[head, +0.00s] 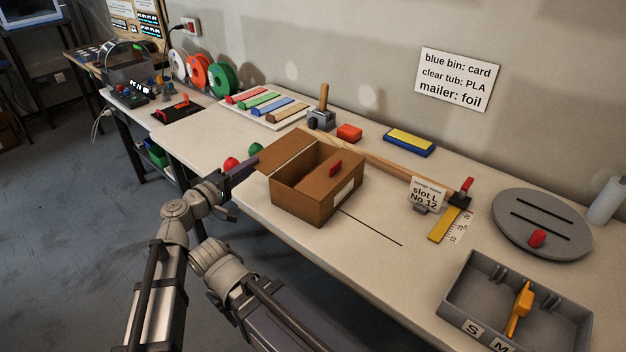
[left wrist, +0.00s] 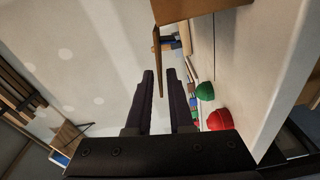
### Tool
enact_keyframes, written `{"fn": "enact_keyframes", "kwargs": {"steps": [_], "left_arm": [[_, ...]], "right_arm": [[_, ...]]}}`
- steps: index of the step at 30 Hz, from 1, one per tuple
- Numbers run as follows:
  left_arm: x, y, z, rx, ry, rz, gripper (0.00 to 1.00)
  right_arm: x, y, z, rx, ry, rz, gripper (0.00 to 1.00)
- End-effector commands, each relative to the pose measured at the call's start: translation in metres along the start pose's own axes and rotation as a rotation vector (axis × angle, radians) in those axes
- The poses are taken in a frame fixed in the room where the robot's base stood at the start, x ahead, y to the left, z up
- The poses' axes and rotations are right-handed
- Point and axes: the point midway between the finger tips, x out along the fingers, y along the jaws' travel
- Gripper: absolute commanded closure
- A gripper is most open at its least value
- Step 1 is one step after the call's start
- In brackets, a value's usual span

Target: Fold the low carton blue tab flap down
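The low brown carton (head: 303,203) stands near the front edge of the workbench. One flap (head: 286,151) is raised and leans outward on its left side; its edge also shows in the left wrist view (left wrist: 157,62). A red tab (head: 336,168) shows at the carton's right part. I cannot make out a blue tab on the carton; it may be hidden. My left gripper (head: 255,163) is just left of the raised flap. My right gripper is not in view.
A slot sign (head: 427,191) stands right of the carton. A grey divided tray (head: 460,290) is at the front right. The bench between carton and tray is mostly clear.

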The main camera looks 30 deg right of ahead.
Motion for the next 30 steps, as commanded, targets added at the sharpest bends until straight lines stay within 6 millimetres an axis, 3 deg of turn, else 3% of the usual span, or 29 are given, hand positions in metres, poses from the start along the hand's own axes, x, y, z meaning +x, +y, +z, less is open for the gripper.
{"fn": "enact_keyframes", "kwargs": {"steps": [16,25,30], "left_arm": [[-0.032,0.0,0.0,0.0,0.001,0.0,0.8],[-0.035,0.0,0.0,0.0,0.0,0.0,0.8],[-0.035,0.0,0.0,0.0,0.0,0.0,0.63]], "right_arm": [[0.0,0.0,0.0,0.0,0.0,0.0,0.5],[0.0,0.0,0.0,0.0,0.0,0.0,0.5],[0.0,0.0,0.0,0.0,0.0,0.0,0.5]]}}
